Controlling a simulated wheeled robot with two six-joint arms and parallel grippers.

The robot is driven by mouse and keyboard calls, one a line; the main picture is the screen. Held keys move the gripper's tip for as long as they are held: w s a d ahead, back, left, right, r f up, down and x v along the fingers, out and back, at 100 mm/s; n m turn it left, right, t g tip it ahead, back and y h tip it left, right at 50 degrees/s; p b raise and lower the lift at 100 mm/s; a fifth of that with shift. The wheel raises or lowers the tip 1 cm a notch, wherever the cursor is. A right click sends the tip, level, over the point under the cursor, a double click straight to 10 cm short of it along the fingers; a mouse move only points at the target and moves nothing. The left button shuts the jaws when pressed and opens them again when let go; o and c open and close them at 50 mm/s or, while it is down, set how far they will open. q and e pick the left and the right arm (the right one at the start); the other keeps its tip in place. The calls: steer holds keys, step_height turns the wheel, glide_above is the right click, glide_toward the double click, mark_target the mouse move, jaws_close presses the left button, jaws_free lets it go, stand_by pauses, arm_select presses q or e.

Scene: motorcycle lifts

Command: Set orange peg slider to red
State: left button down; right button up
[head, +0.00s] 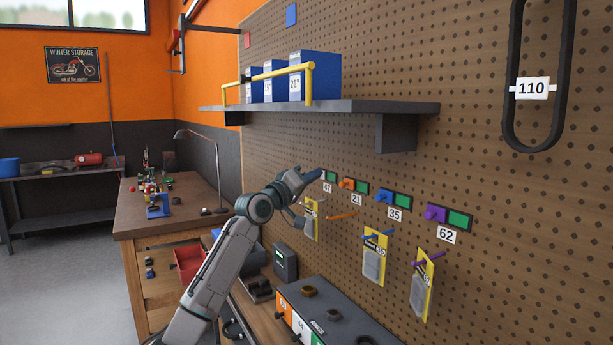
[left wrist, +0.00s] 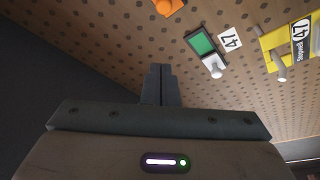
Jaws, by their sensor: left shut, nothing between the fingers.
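The orange peg slider (head: 346,184) is on the pegboard above the label 21 (head: 357,199). Its orange knob sits at the left, with green showing to its right and no red visible. In the left wrist view part of the orange knob (left wrist: 168,7) shows at the top edge. My left gripper (head: 314,174) is shut and empty, up by the white slider numbered 47, to the left of the orange one. Its closed fingers (left wrist: 162,84) show in the left wrist view, apart from the knobs. My right gripper is out of view.
The white slider (left wrist: 214,68), blue slider (head: 384,196) and purple slider (head: 436,212) share the row, each showing green. Below, yellow packs hang on pegs; the orange peg (head: 341,216) is bare. A shelf (head: 330,106) with blue boxes juts out above.

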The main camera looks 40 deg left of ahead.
mark_target(345, 184)
arm_select(q)
steer(key=w+d+p, duration=0.1)
steer(key=w+p, duration=0.1)
steer(key=w, duration=0.1)
steer(key=w+d+p, duration=0.1)
steer(key=shift+w+d+f+p, duration=0.15)
steer(key=shift+w+d+p, duration=0.15)
steer(key=shift+s+d+f+p, duration=0.3)
steer(key=shift+d+f, duration=0.2)
steer(key=shift+f, duration=0.1)
